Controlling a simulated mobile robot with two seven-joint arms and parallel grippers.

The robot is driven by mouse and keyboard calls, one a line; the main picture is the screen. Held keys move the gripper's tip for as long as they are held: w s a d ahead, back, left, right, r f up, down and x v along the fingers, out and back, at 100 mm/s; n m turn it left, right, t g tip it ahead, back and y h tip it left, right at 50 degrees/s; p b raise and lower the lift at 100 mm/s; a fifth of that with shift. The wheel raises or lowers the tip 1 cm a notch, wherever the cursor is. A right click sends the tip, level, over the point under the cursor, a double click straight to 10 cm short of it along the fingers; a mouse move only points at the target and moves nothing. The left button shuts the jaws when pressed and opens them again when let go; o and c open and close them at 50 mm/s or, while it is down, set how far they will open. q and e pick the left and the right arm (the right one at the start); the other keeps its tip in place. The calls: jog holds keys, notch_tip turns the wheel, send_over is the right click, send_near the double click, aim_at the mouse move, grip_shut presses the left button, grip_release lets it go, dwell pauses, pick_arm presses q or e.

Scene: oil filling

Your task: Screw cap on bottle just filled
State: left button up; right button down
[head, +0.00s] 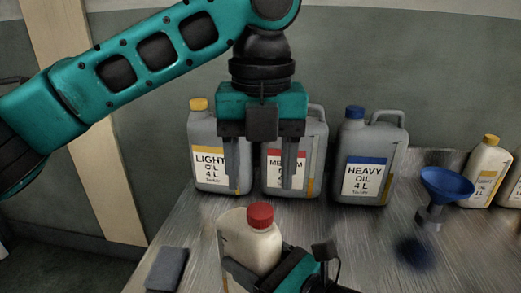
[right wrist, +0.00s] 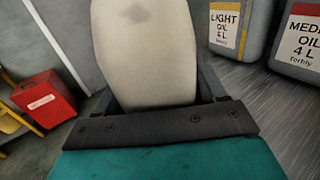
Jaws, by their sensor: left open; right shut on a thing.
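A cream bottle (head: 250,246) stands upright near the table's front, with a red cap (head: 260,215) sitting on its neck. How tightly the cap sits cannot be told. My right gripper (head: 268,272) is shut on the bottle's body from the front right; in the right wrist view the bottle (right wrist: 146,55) fills the space between the fingers, its cap out of frame. My left gripper (head: 264,170) is open and empty, pointing down above and behind the bottle, its fingers apart from the red cap.
Grey cans of light oil (head: 208,135), medium oil (head: 315,150) and heavy oil (head: 368,160) stand behind. A blue funnel (head: 447,184) in a holder and a small yellow-capped bottle (head: 484,172) are at right. A dark grey block (head: 167,269) lies at front left. A red box (right wrist: 43,98) is off the table.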

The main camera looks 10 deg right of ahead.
aim_at(260, 210)
pick_arm(q)
jog(key=n, duration=0.7)
jog(key=shift+r+n, duration=0.3)
jog(key=n, duration=0.7)
jog(key=shift+r, duration=0.25)
jog(key=n, duration=0.3)
jog(key=shift+r+n, duration=0.15)
jog(key=shift+n, duration=0.25)
jog(key=n, duration=0.3)
jog(key=shift+r+n, duration=0.15)
jog(key=shift+n, duration=0.15)
jog(key=n, duration=0.3)
jog(key=shift+r, duration=0.1)
jog(key=n, duration=0.4)
jog(key=shift+r+n, duration=0.2)
jog(key=shift+n, duration=0.2)
jog(key=shift+f, duration=4.05)
